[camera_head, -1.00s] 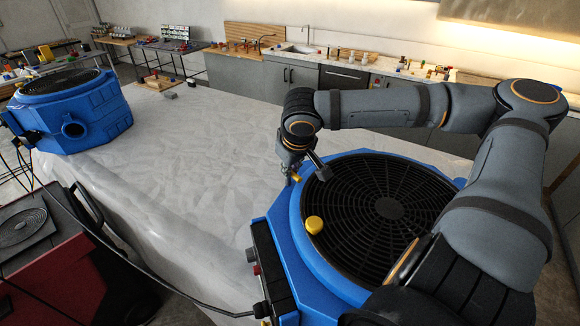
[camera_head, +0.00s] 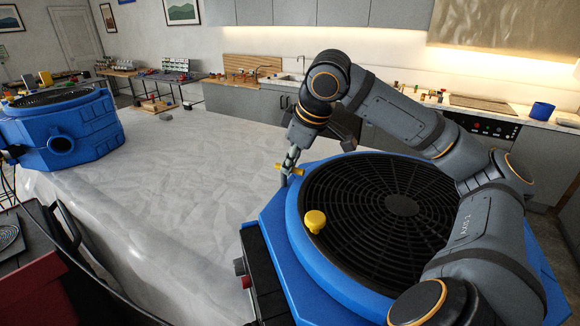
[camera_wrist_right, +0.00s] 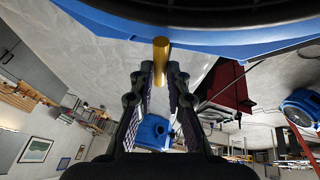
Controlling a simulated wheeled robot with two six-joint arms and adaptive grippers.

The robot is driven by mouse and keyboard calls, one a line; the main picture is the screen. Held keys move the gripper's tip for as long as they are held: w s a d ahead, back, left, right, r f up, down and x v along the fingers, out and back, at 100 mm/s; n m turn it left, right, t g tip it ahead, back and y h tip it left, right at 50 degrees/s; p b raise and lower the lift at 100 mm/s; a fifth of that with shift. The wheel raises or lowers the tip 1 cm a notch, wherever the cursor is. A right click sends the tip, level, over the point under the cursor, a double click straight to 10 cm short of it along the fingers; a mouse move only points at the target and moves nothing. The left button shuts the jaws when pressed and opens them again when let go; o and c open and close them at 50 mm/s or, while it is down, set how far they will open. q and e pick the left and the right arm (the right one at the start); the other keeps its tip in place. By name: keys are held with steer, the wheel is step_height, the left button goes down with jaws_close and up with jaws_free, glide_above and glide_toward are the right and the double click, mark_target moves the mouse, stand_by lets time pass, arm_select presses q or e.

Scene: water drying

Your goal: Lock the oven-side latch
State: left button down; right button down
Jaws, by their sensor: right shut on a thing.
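A large blue blower with a round black grille (camera_head: 385,205) stands at the right of the head view. A small yellow latch piece (camera_head: 279,167) is at its far left rim, partly covered by my right gripper (camera_head: 289,168). In the right wrist view, the yellow bar (camera_wrist_right: 161,58) stands between the tips of the right gripper (camera_wrist_right: 161,78), which is shut on it. A second yellow latch, with a round knob (camera_head: 315,221), sits on the near left rim of the grille, apart from the gripper. My left gripper is in neither view.
Another blue blower (camera_head: 62,135) stands at the left end of the pale wrinkled sheet (camera_head: 175,195), whose middle is clear. A red and black machine (camera_head: 40,270) is at the lower left. A counter with an oven (camera_head: 485,124) runs along the back.

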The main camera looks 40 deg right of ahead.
steer(key=shift+f, duration=0.15)
steer(key=c, duration=1.3)
jaws_free()
steer(key=shift+c, duration=0.2)
steer(key=shift+s+d+r, duration=0.15)
steer(key=shift+s+r, duration=0.1)
steer(key=shift+r, duration=0.35)
steer(key=v, duration=1)
steer(key=shift+s+r, duration=0.2)
steer(key=shift+r, duration=0.15)
